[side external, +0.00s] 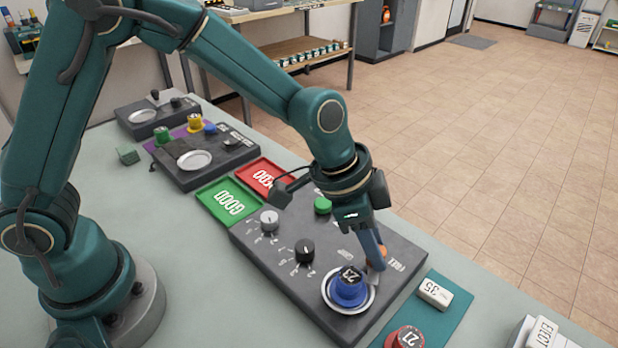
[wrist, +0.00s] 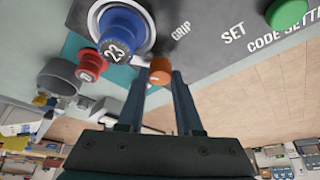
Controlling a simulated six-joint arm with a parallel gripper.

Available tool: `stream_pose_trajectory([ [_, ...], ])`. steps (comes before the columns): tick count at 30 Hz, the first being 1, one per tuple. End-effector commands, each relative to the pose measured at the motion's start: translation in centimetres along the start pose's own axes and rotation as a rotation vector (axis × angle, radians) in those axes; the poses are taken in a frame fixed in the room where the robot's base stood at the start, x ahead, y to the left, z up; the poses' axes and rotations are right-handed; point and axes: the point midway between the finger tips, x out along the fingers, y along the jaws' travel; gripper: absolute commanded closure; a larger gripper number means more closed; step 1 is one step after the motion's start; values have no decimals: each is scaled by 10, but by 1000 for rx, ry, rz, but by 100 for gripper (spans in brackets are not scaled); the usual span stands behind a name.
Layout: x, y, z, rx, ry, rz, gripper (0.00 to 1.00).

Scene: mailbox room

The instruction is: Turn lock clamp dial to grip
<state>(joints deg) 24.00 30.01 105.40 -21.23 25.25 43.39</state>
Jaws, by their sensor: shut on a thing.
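The orange dial (wrist: 160,65) sits on the dark grey panel (side external: 290,290), beside the white-rimmed round seat that holds a blue lock cylinder marked 23 (side external: 349,287). The blue lock also shows in the wrist view (wrist: 122,30), with the word GRIP on the panel close to the dial. My gripper (wrist: 160,78) points down at the dial, with one finger on each side, and is shut on it. In the side view my gripper (side external: 376,262) hides most of the dial; only a bit of orange shows. Which way the dial points I cannot tell.
The panel also has a black knob (side external: 304,250), a light grey knob (side external: 269,219) and a green button (side external: 322,205). A red lock marked 27 (side external: 407,337) and a white block marked 35 (side external: 435,293) lie on a teal mat at right. Green and red trays (side external: 229,200) lie behind.

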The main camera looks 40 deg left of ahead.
Motion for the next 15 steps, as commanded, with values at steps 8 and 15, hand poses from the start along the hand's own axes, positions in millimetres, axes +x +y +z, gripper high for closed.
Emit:
stream_pose_trajectory([
  [8,-1,-3,0,228,4,94,100],
  [15,0,-4,0,388,6,159,100],
])
